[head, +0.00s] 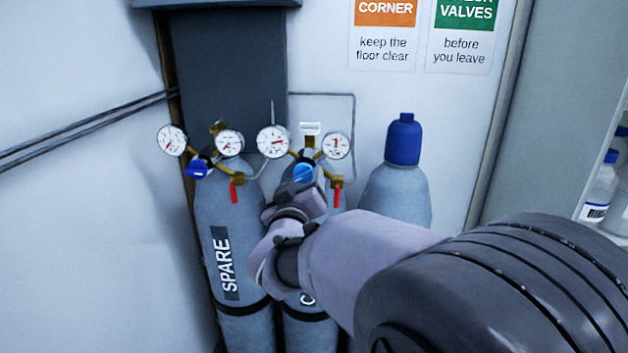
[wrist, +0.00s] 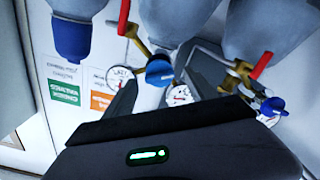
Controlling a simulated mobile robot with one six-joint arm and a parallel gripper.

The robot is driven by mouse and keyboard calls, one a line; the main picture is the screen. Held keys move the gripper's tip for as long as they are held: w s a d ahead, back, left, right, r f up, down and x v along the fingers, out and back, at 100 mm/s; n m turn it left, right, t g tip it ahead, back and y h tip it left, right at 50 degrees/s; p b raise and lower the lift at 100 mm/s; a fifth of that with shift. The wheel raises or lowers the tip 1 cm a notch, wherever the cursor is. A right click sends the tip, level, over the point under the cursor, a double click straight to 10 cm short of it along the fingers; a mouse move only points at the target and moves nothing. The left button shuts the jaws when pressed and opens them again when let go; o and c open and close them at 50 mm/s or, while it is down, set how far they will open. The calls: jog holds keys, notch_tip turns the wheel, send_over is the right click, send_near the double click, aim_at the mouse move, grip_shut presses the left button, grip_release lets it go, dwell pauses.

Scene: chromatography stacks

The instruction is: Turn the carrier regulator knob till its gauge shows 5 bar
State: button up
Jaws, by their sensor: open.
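The carrier regulator is on the middle cylinder, whose label beginning with C is mostly hidden by my arm. Its blue knob (head: 304,172) faces my gripper (head: 298,187), and it also shows in the wrist view (wrist: 159,72). The regulator has a left gauge (head: 272,141) and a right gauge (head: 336,146); the right needle points roughly upward, but the scales are too small to read. In the wrist view, my gripper (wrist: 158,84) is open, with one dark finger on each side of the knob. I cannot tell whether the fingers touch it.
The SPARE cylinder (head: 212,205) stands at left with its own blue knob (head: 197,167), gauges and red lever (head: 234,192). A red lever (head: 336,194) hangs just right of the carrier knob. A blue-capped cylinder (head: 398,192) stands at right.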

jog(key=shift+w, duration=0.55)
jog(key=c, duration=1.4)
jog(key=shift+f+m+b, duration=0.15)
jog(key=shift+m+b, duration=0.55)
jog(key=shift+b, duration=0.3)
jog(key=o, duration=1.4)
jog(key=shift+r, duration=0.2)
